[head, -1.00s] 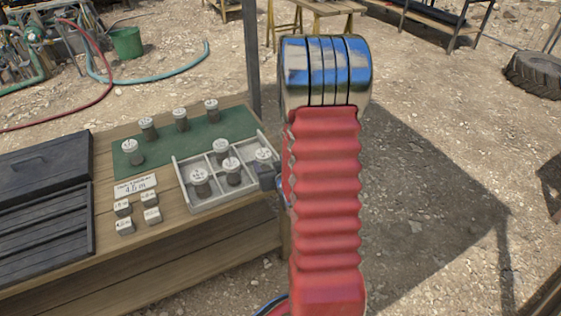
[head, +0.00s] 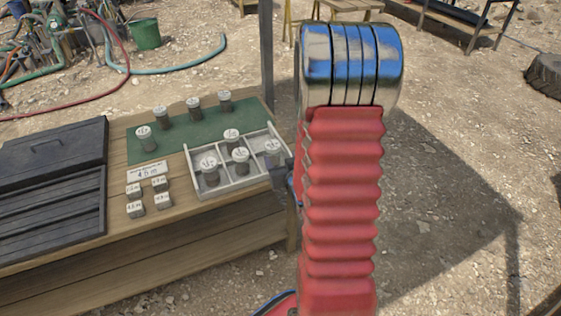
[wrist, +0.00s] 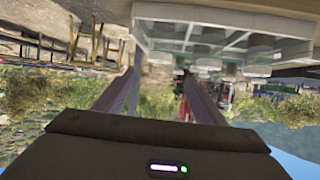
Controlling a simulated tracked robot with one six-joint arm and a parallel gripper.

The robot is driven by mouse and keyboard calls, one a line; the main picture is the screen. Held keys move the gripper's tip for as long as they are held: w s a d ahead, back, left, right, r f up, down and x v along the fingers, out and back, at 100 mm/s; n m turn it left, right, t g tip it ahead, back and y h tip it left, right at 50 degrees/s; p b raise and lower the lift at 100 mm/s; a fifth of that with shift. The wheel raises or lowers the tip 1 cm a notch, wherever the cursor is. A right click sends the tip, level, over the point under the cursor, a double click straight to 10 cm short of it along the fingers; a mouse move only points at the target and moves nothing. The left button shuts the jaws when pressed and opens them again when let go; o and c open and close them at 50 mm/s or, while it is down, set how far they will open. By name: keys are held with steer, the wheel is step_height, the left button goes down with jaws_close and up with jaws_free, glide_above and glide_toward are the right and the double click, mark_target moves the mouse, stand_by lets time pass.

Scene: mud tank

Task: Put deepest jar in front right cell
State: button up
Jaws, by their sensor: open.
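A pale divided tray (head: 258,181) stands on the bench with several grey, white-lidded jars in it. One jar (head: 272,150) stands in its right-hand part, near the front right corner. Others are a front-left jar (head: 210,168), a middle jar (head: 241,160) and a back jar (head: 231,140). Lid writing is too small to read. My gripper (head: 281,176) is just off the tray's front right corner, mostly hidden by my arm. In the wrist view my gripper (wrist: 158,75) is open and empty, with the tray (wrist: 225,22) upside down beyond its fingertips.
Several more jars, such as one at the left (head: 144,139), stand on a green mat (head: 180,140) behind. A card (head: 148,171) and several small labelled blocks (head: 135,190) lie left of the tray. A dark case (head: 50,190) fills the bench's left. A post (head: 267,60) rises behind.

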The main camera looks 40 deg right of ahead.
steer(key=s+a+r+n+g+y, duration=0.1)
steer(key=a+r+n+g+y, duration=0.15)
steer(key=a+r, duration=1.1)
steer(key=s+a+r+n+g+y, duration=0.1)
steer(key=s+a+r+g, duration=0.1)
steer(key=s+a, duration=0.6)
steer(key=s+a+r+n+g+y, duration=0.1)
steer(key=s+a+r, duration=0.3)
steer(key=s+a, duration=0.4)
steer(key=shift+s+r+g+y, duration=0.2)
steer(key=shift+s+g+y, duration=0.3)
steer(key=shift+s, duration=0.35)
